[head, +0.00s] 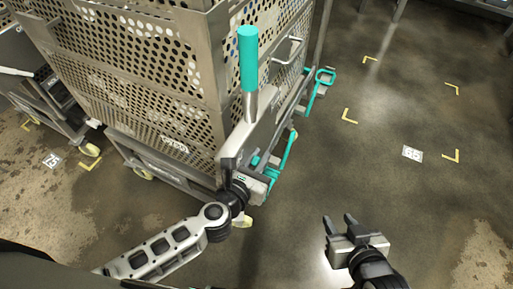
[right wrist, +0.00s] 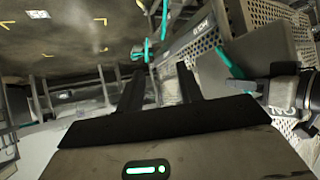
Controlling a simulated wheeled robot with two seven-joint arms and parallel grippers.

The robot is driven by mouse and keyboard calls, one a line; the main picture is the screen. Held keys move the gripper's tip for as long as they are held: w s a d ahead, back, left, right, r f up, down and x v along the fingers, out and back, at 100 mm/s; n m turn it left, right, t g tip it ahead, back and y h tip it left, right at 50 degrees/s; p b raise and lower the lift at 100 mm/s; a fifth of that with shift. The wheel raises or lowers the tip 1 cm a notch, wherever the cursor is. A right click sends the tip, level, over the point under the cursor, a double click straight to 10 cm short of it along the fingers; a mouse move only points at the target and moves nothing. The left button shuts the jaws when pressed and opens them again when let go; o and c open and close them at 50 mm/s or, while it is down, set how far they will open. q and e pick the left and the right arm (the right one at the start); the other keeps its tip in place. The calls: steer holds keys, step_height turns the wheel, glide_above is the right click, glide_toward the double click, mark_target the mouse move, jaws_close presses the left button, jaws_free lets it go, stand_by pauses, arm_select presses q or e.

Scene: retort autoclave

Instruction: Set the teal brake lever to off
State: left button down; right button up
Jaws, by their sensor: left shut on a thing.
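The teal brake lever (head: 248,60) stands nearly upright at the near corner of the perforated cart, with a thick teal grip on a short steel shaft. In the head view my left gripper (head: 236,165) is at the lower end of this lever and shut on it; its fingertips are hard to make out. A teal bar (right wrist: 230,65) shows beside my left arm in the right wrist view. My right gripper (head: 340,225) is open and empty over the floor, to the right of the cart; its two fingers (right wrist: 160,85) stand apart in the right wrist view.
The perforated metal cart (head: 140,75) fills the upper left. Other teal parts, a bar (head: 290,150) and a looped handle (head: 323,78), stick out along its right side. Another cart (head: 45,95) stands at far left. The floor at right, with yellow corner marks (head: 350,116), is clear.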

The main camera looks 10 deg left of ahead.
arm_select(q)
steer(key=shift+w+d+r+g+p, duration=0.1)
steer(key=shift+w+r+g+p, duration=0.35)
steer(key=shift+p, duration=0.75)
steer(key=shift+w+d+f+p, duration=0.1)
steer(key=shift+w+f+p, duration=0.1)
steer(key=shift+p, duration=0.15)
arm_select(e)
steer(key=shift+s+d+r, duration=0.15)
steer(key=shift+d+r, duration=0.1)
steer(key=shift+r, duration=0.3)
steer(key=shift+s+d+r, duration=0.1)
steer(key=shift+d+r, duration=0.1)
steer(key=shift+r, duration=0.3)
arm_select(q)
steer(key=shift+s, duration=0.1)
arm_select(e)
steer(key=shift+c, duration=0.3)
